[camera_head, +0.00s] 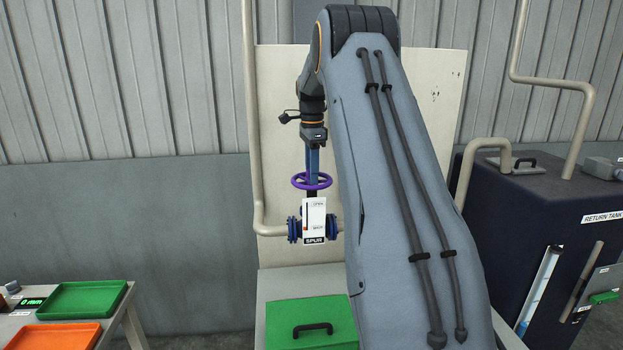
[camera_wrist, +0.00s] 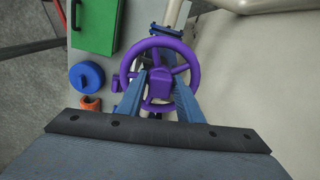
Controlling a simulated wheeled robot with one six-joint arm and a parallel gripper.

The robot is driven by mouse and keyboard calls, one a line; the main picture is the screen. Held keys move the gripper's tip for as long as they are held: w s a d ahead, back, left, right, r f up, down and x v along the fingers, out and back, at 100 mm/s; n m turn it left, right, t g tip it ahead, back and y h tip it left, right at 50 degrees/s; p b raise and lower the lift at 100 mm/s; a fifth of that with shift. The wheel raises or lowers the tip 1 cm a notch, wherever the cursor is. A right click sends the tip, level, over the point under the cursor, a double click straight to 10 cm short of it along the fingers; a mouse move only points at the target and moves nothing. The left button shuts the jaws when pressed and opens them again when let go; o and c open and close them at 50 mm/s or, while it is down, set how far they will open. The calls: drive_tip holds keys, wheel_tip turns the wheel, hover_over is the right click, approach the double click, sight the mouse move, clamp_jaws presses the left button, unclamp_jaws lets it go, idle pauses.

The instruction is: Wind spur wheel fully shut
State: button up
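The purple spur wheel (camera_head: 299,181) lies level on top of the valve, above a white plate (camera_head: 315,213) marked OPEN above and SHUT below, with a SPUR label (camera_head: 314,240) under it. A small reddish mark shows at the plate's left edge; its exact reading is too small to tell. My gripper (camera_head: 312,172) points straight down onto the wheel. In the wrist view the wheel's rim (camera_wrist: 127,62) surrounds my two blue fingertips (camera_wrist: 163,74), which are apart, one on each side of the hub (camera_wrist: 159,88). I cannot tell whether they touch the spokes.
A green box with a black handle (camera_head: 335,318) stands below the valve. A blue round part (camera_wrist: 87,78) and an orange part (camera_wrist: 90,104) show in the wrist view. The dark return tank (camera_head: 540,210) is at right; a table with green (camera_head: 80,312) and orange trays is at left.

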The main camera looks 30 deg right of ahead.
drive_tip(key=shift+o, duration=1.4)
drive_tip(key=shift+r, duration=4.5)
drive_tip(key=s+a+f+n+b, duration=0.35)
drive_tip(key=a+f+n, duration=0.25)
drive_tip(key=a+f, duration=0.35)
drive_tip(key=s+a+f+n+b, duration=0.3)
drive_tip(key=s+a+f+n, duration=0.25)
drive_tip(key=a+f, duration=0.4)
drive_tip(key=s+a+f+n+b, duration=0.2)
drive_tip(key=s+a+f+n, duration=0.3)
drive_tip(key=s, duration=0.4)
drive_tip(key=s+a+f+n+t+b, duration=0.1)
drive_tip(key=s+a+f+n+b, duration=0.2)
drive_tip(key=s, duration=0.7)
drive_tip(key=a+f+n, duration=0.2)
drive_tip(key=a+f, duration=0.2)
drive_tip(key=f, duration=0.1)
drive_tip(key=shift+a, duration=0.2)
drive_tip(key=shift+w, duration=0.1)
